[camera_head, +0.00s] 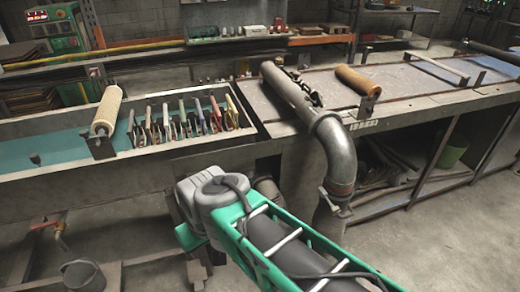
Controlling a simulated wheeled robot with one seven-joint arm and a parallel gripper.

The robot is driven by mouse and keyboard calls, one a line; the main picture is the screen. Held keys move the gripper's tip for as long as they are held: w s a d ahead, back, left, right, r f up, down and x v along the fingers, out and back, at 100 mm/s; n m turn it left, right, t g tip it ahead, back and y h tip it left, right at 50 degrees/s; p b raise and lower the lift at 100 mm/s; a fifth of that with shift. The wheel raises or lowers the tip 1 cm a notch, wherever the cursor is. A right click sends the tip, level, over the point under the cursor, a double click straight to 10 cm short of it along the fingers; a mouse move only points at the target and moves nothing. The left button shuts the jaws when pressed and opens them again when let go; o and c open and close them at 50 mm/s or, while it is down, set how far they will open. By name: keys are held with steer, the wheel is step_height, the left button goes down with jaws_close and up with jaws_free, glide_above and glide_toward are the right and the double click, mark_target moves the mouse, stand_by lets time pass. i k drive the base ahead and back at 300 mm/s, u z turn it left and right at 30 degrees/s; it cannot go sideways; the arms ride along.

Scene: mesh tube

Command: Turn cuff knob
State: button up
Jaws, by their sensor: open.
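A grey metal pipe (290,95) lies across the bench and bends down over its front edge in an elbow (337,150). A brownish band or cuff (341,188) circles the elbow's lower end. A small protruding part (343,212) sits just below the band; it may be the knob, but it is too small to be sure. Below it, the pipe's continuation is partly hidden by my green-framed arm. My arm runs from the lower right to a grey housing left of the elbow, apart from the cuff in the picture. I cannot see any gripper fingers.
A trough (70,172) at left holds a row of upright handled tools (180,122) and a pale roller (106,110). Another roller (357,80) is on the right bench (420,80). A bucket (83,275) stands lower left. Floor at lower right is clear.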

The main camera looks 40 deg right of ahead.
mark_target(334, 211)
steer(key=z, duration=0.95)
steer(key=i, duration=0.35)
steer(key=u, duration=0.8)
steer(key=k, duration=1.1)
steer(key=u, duration=0.05)
